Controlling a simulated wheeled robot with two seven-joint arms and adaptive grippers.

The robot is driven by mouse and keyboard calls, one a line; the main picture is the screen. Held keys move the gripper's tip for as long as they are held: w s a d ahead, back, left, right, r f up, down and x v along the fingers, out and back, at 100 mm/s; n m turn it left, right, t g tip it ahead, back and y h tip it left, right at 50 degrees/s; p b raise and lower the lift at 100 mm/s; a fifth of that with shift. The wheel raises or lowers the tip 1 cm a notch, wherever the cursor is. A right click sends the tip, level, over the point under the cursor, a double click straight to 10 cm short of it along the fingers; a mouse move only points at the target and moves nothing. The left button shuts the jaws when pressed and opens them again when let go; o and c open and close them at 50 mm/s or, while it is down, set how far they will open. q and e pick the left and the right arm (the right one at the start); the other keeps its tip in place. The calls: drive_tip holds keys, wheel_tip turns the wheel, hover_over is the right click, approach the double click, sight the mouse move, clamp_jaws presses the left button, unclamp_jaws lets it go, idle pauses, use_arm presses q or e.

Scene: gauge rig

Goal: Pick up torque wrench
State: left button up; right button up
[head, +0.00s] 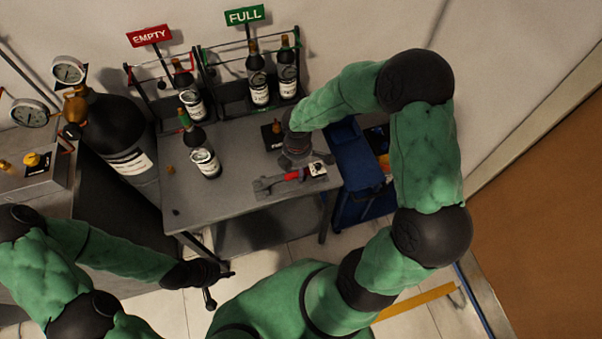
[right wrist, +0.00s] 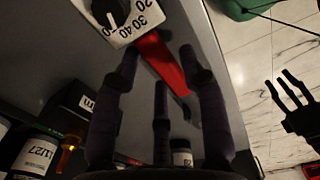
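The torque wrench lies on the grey table, its red handle (head: 293,176) near the front right edge. A white dial with black numbers (head: 317,169) sits beside the handle's right end. In the right wrist view the red handle (right wrist: 165,65) and the dial (right wrist: 122,20) show beyond my fingers.
A dark bottle (head: 205,162) stands on the table's left. Racks under the EMPTY (head: 149,36) and FULL (head: 244,15) signs hold more bottles. A small dark box (head: 272,136) sits behind the wrench. A blue cart (head: 352,165) is right of the table; a large cylinder (head: 118,130) stands left.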

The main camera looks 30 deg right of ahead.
clamp_jaws()
drive_tip(key=shift+r, duration=0.1)
drive_tip(key=shift+r, duration=0.4)
drive_tip(key=r, duration=0.1)
drive_tip(key=r+p, duration=0.1)
drive_tip(key=r, duration=0.1)
drive_tip(key=shift+s+a+r+p, duration=0.15)
drive_tip(key=shift+s+p, duration=0.1)
drive_tip(key=shift+p, duration=0.1)
drive_tip(key=s+a+r+p, duration=0.4)
drive_tip(key=s+a+r, duration=0.2)
drive_tip(key=s, duration=0.6)
wheel_tip(320, 180, up, 3)
drive_tip(key=shift+a+f, duration=0.1)
drive_tip(key=shift+a, duration=0.05)
